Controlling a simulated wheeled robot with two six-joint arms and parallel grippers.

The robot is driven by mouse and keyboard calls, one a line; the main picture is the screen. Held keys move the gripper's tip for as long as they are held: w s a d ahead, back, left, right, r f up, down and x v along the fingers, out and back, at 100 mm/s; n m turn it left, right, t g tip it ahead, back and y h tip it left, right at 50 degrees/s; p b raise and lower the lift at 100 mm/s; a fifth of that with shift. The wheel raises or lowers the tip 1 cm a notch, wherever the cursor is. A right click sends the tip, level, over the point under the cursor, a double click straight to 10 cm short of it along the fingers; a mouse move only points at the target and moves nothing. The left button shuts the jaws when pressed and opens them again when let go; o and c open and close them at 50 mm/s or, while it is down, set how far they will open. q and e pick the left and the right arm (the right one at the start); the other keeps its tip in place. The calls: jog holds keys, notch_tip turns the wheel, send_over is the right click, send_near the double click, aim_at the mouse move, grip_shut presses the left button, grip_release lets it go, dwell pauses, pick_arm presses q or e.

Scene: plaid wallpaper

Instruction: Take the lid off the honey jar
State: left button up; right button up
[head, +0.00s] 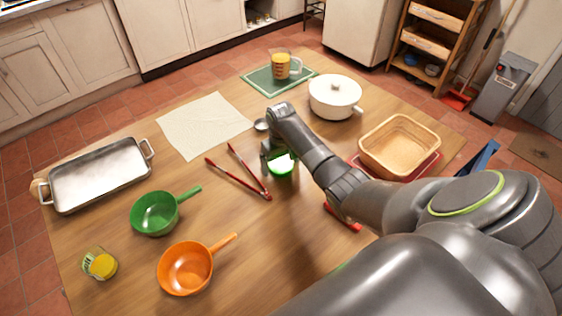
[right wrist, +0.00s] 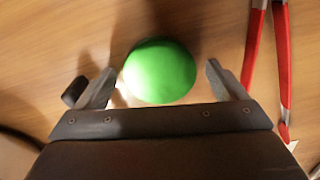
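A round green top (right wrist: 160,72), which looks like a jar lid from above, sits between the fingers of my right gripper (right wrist: 161,70) in the right wrist view. In the head view this green-rimmed thing (head: 281,167) stands on the table just under the gripper (head: 272,152), with a bright white glare on its top. The fingers are spread with a gap on the right side; on the left the gap is small. The jar's body is mostly hidden. A small glass jar with yellow contents (head: 99,264) stands at the front left. My left gripper is not in view.
Red tongs (head: 240,176) lie close to the left of the gripper. A white pot (head: 335,96) and wooden basket (head: 400,145) stand to the right.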

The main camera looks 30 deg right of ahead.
aim_at(281, 165)
notch_tip(281, 165, up, 12)
jog(key=shift+r, duration=0.15)
dwell(0.6)
